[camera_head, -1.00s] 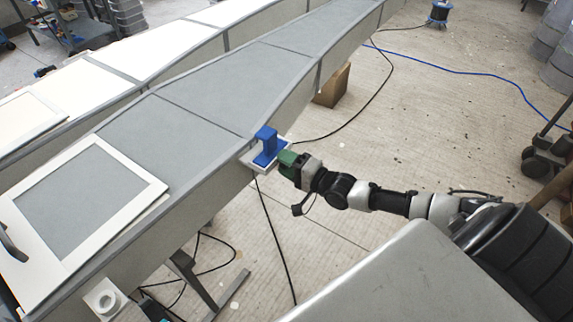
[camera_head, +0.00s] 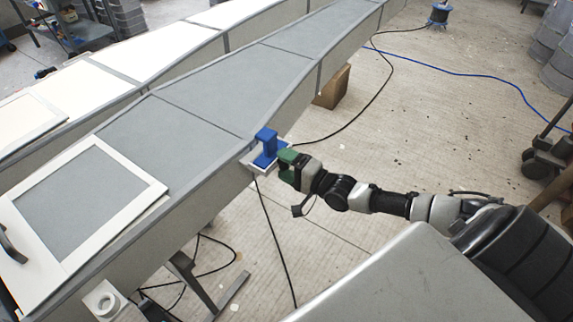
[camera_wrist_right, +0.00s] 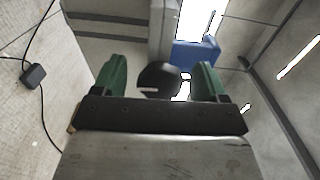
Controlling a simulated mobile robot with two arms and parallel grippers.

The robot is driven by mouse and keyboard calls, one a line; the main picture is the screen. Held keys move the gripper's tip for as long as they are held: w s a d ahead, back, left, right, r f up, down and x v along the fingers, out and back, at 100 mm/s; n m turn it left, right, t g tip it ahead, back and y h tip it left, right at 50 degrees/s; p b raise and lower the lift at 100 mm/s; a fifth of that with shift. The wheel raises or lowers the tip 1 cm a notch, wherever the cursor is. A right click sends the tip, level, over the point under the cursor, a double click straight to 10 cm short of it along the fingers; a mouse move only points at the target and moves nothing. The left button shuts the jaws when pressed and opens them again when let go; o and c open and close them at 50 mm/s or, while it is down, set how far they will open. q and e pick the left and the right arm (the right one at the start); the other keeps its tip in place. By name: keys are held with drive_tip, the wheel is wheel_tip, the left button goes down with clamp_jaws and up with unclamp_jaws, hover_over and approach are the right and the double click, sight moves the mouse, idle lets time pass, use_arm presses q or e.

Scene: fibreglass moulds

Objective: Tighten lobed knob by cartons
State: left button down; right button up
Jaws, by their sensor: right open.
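A blue clamp (camera_head: 265,146) sits on a pale bracket at the edge of the long grey mould (camera_head: 225,85); it also shows in the right wrist view (camera_wrist_right: 195,53). A dark rounded knob (camera_wrist_right: 158,80) is seen between the green fingers of my right gripper (camera_wrist_right: 160,70) in that view. The gripper is open around it; I cannot tell whether either finger touches it. In the head view my right gripper (camera_head: 287,165) is just right of the clamp, and the knob is hidden there. My left gripper is not in view.
A brown carton (camera_head: 332,87) stands on the floor beside the mould. A white frame (camera_head: 150,185) lies on the mould at the left. Black cables (camera_head: 272,235) run over the floor below the clamp. Open floor lies right of the mould.

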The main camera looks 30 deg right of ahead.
drive_tip(key=v, duration=1)
drive_tip(key=shift+s+b, duration=0.35)
drive_tip(key=shift+s, duration=0.05)
drive_tip(key=shift+d, duration=0.1)
drive_tip(key=s+d+f+n+g+h, duration=0.1)
drive_tip(key=s+f+n+g+h, duration=0.2)
drive_tip(key=f, duration=0.7)
drive_tip(key=s+f+n+g+h, duration=0.15)
drive_tip(key=s+f, duration=0.35)
drive_tip(key=f, duration=0.5)
drive_tip(key=s+d+f+n+g+h, duration=0.1)
drive_tip(key=s+f+n+g+h, duration=0.15)
drive_tip(key=f, duration=0.75)
drive_tip(key=s+a+f+n+g, duration=0.3)
drive_tip(key=s+a+f, duration=0.1)
drive_tip(key=s, duration=0.4)
drive_tip(key=s+a+f+n+g, duration=0.2)
drive_tip(key=s+a+f, duration=0.3)
drive_tip(key=s, duration=0.3)
drive_tip(key=s+a+f+n+g, duration=0.3)
drive_tip(key=s+a+f, duration=0.2)
drive_tip(key=s, duration=0.3)
drive_tip(key=shift+f+n+g, duration=0.25)
drive_tip(key=shift+n+g, duration=0.05)
drive_tip(key=shift+a, duration=0.15)
